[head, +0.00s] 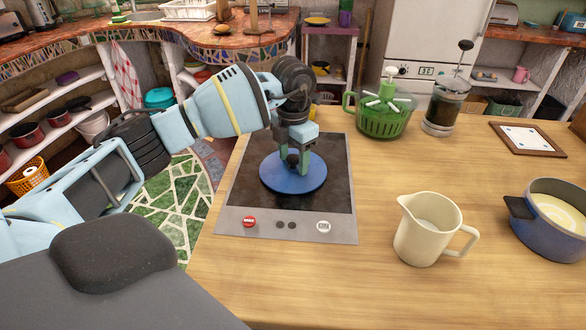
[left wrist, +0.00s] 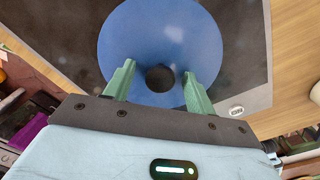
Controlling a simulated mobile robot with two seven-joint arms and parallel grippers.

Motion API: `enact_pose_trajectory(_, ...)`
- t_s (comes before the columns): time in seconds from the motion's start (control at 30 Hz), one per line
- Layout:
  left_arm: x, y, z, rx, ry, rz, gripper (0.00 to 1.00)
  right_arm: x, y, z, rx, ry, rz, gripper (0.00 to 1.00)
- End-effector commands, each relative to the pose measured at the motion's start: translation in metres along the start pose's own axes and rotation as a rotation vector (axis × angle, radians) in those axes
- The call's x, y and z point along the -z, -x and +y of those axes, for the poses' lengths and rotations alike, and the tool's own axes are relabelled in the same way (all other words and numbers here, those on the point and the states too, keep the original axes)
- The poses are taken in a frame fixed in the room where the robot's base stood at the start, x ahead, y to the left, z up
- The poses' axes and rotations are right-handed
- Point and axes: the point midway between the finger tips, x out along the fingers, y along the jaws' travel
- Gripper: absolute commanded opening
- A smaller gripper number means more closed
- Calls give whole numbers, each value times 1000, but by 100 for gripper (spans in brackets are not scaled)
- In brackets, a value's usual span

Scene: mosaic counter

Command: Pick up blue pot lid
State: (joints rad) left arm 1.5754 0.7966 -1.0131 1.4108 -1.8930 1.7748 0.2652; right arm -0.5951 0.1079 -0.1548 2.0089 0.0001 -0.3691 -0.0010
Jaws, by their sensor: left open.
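The blue pot lid (head: 293,183) lies on the dark cooktop (head: 330,200), knob up. In the left wrist view the round blue lid (left wrist: 160,35) shows its dark knob (left wrist: 160,78) between two green fingers. My left gripper (head: 293,165) points down over the lid. Its fingers stand apart, one on each side of the knob, with a gap to it in the left wrist view (left wrist: 158,85). Whether the fingertips touch the lid cannot be told. My right gripper is not in view.
A cream pitcher (head: 424,232) and a blue pot (head: 550,228) with pale contents stand to the right. A green basket (head: 383,122), a French press (head: 446,105) and a framed board (head: 527,138) are at the back. The wooden counter between them is clear.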

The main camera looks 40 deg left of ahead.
Motion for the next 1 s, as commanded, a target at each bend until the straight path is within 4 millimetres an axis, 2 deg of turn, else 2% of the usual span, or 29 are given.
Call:
enact_pose_trajectory(0.27,0,-3,0,0,0,-1,55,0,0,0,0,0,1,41)
enact_pose_trajectory(0.67,0,-3,0,0,0,-1,4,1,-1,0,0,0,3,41)
enact_pose_trajectory(1.0,0,1,0,0,0,-3,4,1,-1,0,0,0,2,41)
